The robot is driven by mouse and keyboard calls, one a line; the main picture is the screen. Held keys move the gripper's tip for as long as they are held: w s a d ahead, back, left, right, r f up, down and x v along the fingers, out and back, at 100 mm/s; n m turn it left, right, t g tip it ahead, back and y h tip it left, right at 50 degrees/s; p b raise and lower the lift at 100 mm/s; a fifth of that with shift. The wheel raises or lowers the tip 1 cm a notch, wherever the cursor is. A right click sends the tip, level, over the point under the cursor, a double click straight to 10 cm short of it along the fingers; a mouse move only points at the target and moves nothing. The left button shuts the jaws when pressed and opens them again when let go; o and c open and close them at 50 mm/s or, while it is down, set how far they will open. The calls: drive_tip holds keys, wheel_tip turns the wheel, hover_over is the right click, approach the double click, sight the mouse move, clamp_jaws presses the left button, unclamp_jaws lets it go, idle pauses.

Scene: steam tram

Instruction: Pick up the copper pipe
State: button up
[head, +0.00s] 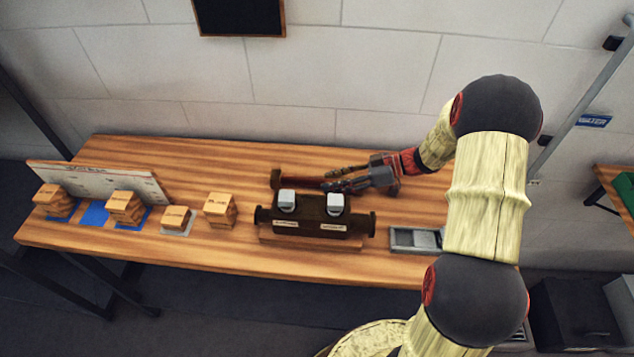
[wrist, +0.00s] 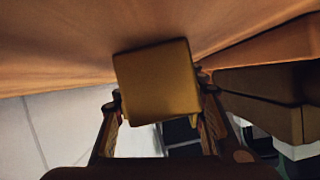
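A reddish-brown bar, which looks like the copper pipe (head: 305,183), lies across the table behind the dark block with two pale caps. It has a wider piece at its left end. My gripper (head: 328,179) comes in low from the right, with its fingers pointing left at the pipe's right part. In the wrist view, a golden-brown square-ended piece (wrist: 156,82) fills the space between my two fingertips. It may be the pipe's end. The fingers are apart, one on each side and very close to it. Whether they press on it, I cannot tell.
The dark block (head: 312,220) stands close in front of my gripper. A grey tray (head: 415,240) is to its right. Wooden block stacks (head: 220,210) and a white board (head: 100,182) are at the left. The table (head: 200,160) is clear behind, up to the wall.

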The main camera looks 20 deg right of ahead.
drive_tip(key=shift+c, duration=1.2)
clamp_jaws()
